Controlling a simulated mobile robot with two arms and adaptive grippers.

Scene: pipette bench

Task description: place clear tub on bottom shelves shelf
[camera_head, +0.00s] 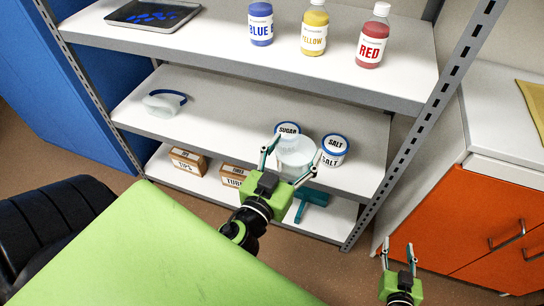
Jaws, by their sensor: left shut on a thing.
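A clear tub (294,160) is held between the fingers of my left gripper (290,160). It is in front of the middle shelf and overlaps its front edge in the picture; whether it touches the shelf I cannot tell. The bottom shelf (341,215) is below, partly hidden by the middle shelf and my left gripper. My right gripper (398,252) has its fingers apart and is empty, low at the right in front of the orange cabinet.
The bottom shelf carries a TIPS box (187,162), a second box (233,175) and a teal object (311,199). The middle shelf (225,110) holds goggles (164,104), a sugar tub (287,130) and a salt tub (333,149). A rack post (418,134) stands at right.

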